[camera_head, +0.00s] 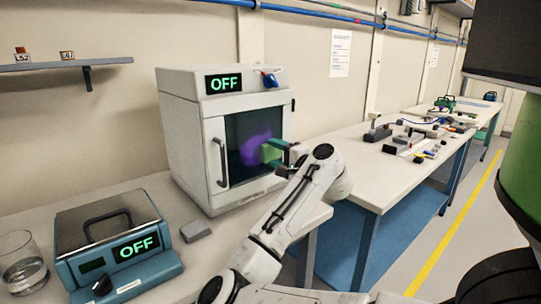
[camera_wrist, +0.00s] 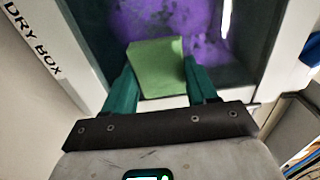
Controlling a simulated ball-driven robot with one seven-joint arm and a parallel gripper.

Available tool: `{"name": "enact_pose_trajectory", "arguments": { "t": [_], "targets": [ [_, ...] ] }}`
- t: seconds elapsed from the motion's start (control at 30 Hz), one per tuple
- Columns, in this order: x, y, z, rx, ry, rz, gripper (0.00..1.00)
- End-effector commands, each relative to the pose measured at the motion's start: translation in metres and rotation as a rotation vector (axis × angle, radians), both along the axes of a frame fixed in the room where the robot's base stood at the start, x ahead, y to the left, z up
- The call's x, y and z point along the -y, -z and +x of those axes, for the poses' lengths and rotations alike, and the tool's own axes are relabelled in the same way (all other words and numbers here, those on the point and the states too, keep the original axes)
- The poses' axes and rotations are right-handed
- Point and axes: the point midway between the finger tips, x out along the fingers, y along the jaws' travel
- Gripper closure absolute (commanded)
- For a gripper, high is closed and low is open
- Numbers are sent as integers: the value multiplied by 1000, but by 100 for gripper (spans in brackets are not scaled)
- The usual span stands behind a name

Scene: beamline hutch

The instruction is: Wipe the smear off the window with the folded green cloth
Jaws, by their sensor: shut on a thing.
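The folded green cloth (camera_wrist: 157,68) is between the two teal fingers of my gripper (camera_wrist: 160,88), which is shut on it. In the head view my gripper (camera_head: 277,155) holds the cloth (camera_head: 269,152) at the window (camera_head: 236,167) of the white dry box. Whether the cloth touches the glass I cannot tell. A purple smear (camera_head: 255,146) shows on the window around and left of the cloth. In the wrist view the smear (camera_wrist: 150,22) spreads beyond the cloth, with patchy dark spots. The cloth hides part of the window.
The dry box (camera_head: 180,88) has a vertical handle (camera_head: 219,162) left of its window and a display reading OFF. A teal device (camera_head: 115,245), a glass of water (camera_head: 22,262) and a small grey block (camera_head: 196,231) are on the bench. A cluttered bench (camera_head: 378,192) stands at right.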

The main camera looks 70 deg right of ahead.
Motion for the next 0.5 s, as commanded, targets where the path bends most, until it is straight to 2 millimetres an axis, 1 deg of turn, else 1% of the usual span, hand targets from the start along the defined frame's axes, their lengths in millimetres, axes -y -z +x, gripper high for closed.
{"name": "enact_pose_trajectory", "arguments": {
  "t": [0.2,0.37,0.5],
  "targets": [
    [13,-1,-9,-1,-3,-1,71],
    [15,-1,-10,-1,-5,-1,71],
    [16,-6,-10,-1,-6,-1,71]
  ]
}}
